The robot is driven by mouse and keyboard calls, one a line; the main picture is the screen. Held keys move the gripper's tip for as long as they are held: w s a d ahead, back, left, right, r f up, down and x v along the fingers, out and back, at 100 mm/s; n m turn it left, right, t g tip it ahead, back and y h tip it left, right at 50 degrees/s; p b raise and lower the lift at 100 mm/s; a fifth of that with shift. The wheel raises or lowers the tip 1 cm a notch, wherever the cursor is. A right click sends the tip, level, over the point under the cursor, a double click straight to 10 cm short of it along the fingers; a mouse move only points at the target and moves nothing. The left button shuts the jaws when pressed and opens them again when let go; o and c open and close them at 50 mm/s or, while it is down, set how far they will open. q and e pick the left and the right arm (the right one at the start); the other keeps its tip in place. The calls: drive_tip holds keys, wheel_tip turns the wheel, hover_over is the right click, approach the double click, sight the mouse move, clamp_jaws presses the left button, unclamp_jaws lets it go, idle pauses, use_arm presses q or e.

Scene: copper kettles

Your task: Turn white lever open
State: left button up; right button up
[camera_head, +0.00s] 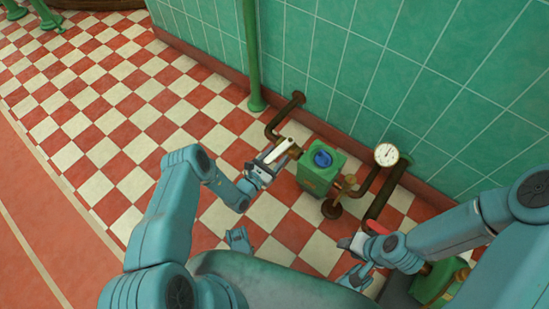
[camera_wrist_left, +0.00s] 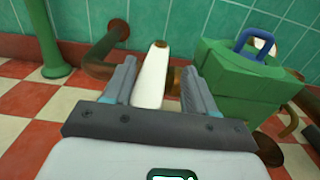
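The white lever (camera_head: 279,151) sits on the brown pipe at the left of a green box (camera_head: 318,172). My left gripper (camera_head: 266,164) is at the lever. In the left wrist view the white lever (camera_wrist_left: 151,76) stands between the two spread fingers of my left gripper (camera_wrist_left: 160,88). A gap shows on its right side; the left finger looks very close, and I cannot tell if it touches. My right gripper (camera_head: 360,244) is at the lower right, near a red part (camera_head: 376,227); its fingers are too unclear to read.
The green box has a blue handle (camera_head: 323,158) on top. A round gauge (camera_head: 386,154) stands to its right. Brown pipes (camera_head: 285,116) run to the green tiled wall (camera_head: 350,60). A green post (camera_head: 251,60) stands at the wall.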

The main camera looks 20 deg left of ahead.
idle(0.6)
use_arm(q)
drive_tip(key=shift+p+v, duration=0.4)
drive_tip(key=shift+v, duration=0.5)
drive_tip(key=a+p+v, duration=0.1)
drive_tip(key=p+v, duration=0.2)
drive_tip(key=v, duration=1.4)
drive_tip(key=shift+w+a, duration=0.35)
drive_tip(key=shift+w, duration=0.05)
